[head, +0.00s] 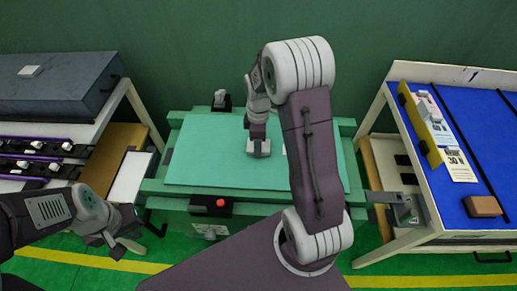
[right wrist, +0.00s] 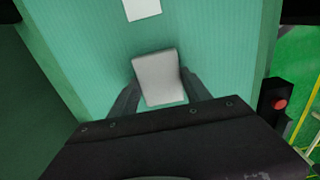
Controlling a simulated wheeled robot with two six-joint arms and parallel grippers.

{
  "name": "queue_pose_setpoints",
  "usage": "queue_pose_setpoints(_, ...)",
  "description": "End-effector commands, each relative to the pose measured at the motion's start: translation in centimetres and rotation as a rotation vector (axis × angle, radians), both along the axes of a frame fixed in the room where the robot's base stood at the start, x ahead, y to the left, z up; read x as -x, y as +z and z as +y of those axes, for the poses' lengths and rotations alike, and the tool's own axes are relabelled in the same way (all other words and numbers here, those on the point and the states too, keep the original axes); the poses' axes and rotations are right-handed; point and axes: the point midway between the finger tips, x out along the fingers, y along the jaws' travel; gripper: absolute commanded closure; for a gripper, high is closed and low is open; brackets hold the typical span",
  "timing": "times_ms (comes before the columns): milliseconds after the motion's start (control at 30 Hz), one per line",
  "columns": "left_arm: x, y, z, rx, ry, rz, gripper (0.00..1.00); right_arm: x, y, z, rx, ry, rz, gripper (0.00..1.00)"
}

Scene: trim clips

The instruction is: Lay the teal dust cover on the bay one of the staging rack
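The teal dust cover (head: 205,150) is a wide, flat ribbed sheet over the green bench in the middle of the head view. It also shows in the right wrist view (right wrist: 90,60). A pale grey block (right wrist: 160,78), like a handle, stands near its centre. My right gripper (head: 258,143) points down there; its fingers meet both sides of the block. I cannot tell whether the cover is lifted. My left gripper (head: 118,240) hangs low at the left, away from the cover; its finger gap is unclear. The staging rack appears to be the blue-topped one (head: 455,105) at the right, marked "1".
A left rack holds a dark box (head: 50,85) and several purple-and-black rails (head: 35,147). A red button (head: 220,203) sits on the bench front. My right arm hides part of the cover.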

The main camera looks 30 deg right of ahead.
Motion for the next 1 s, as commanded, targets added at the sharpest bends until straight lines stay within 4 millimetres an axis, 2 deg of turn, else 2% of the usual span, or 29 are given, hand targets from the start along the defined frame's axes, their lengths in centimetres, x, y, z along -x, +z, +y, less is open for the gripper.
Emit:
queue_pose_setpoints(233, 0.0, 0.1, 0.0, 0.000, 0.000, 0.000, 1.00, 0.0, 0.1, 0.0, 0.001, 0.000, -0.001, 1.00)
queue_pose_setpoints(367, 0.0, 0.8, 0.0, 0.000, 0.000, 0.000, 1.00, 0.0, 0.8, 0.0, 0.001, 0.000, -0.001, 1.00)
queue_pose_setpoints(467, 0.0, 2.2, 0.0, 0.000, 0.000, 0.000, 1.00, 0.0, 2.1, 0.0, 0.001, 0.000, -0.001, 1.00)
queue_pose_setpoints(633, 0.0, 5.6, 0.0, 0.000, 0.000, 0.000, 1.00, -0.1, 5.4, 0.0, 0.001, 0.000, -0.001, 1.00)
queue_pose_setpoints(733, 0.0, 6.1, 0.0, 0.000, 0.000, 0.000, 1.00, 2.5, 6.2, 0.1, 0.000, -0.002, 0.000, 1.00)
queue_pose_setpoints(1000, 0.0, 9.0, 0.0, 0.000, 0.000, 0.000, 1.00, 8.3, 9.7, 0.3, 0.000, -0.002, 0.000, 1.00)
